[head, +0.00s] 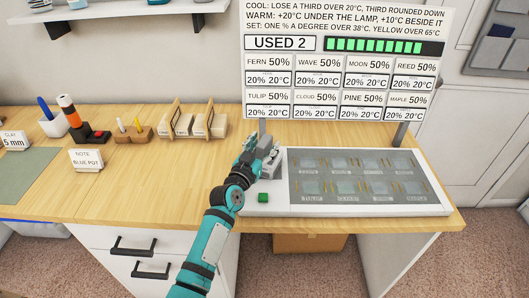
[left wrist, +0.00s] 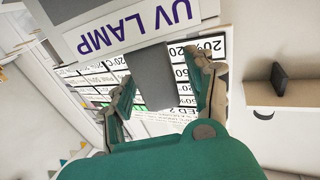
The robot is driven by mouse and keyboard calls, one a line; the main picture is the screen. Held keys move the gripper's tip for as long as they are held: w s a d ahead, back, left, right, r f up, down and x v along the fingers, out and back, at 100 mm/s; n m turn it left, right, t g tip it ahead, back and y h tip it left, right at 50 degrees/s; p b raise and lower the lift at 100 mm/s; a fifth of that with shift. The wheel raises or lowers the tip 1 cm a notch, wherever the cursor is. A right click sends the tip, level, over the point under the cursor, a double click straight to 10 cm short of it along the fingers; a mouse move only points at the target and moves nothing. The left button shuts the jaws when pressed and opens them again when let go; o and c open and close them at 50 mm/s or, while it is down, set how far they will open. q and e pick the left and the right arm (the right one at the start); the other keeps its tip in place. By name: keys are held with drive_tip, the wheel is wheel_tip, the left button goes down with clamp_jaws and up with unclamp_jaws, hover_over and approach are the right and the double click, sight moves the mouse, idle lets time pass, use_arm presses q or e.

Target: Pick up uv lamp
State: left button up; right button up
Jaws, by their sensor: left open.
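The uv lamp shows in the left wrist view as a white label reading "UV LAMP" (left wrist: 140,27) with a dark grey block (left wrist: 152,70) below it. In the head view a grey body (head: 271,162), likely the lamp, stands at the left end of the white panel unit, partly hidden by my gripper. My left gripper (head: 254,150) is at that body. In the left wrist view its fingers (left wrist: 163,78) are open, one on each side of the grey block. I cannot tell whether they touch it. My right gripper is not in view.
The white unit (head: 360,209) holds several clear plates, with a green button (head: 263,197) at its front left. A display board (head: 340,60) stands behind it.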

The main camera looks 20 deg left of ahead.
use_arm(q)
drive_tip(key=shift+w, duration=0.45)
drive_tip(key=shift+s, duration=0.1)
drive_tip(key=shift+c, duration=0.2)
clamp_jaws()
drive_tip(key=shift+r, duration=0.1)
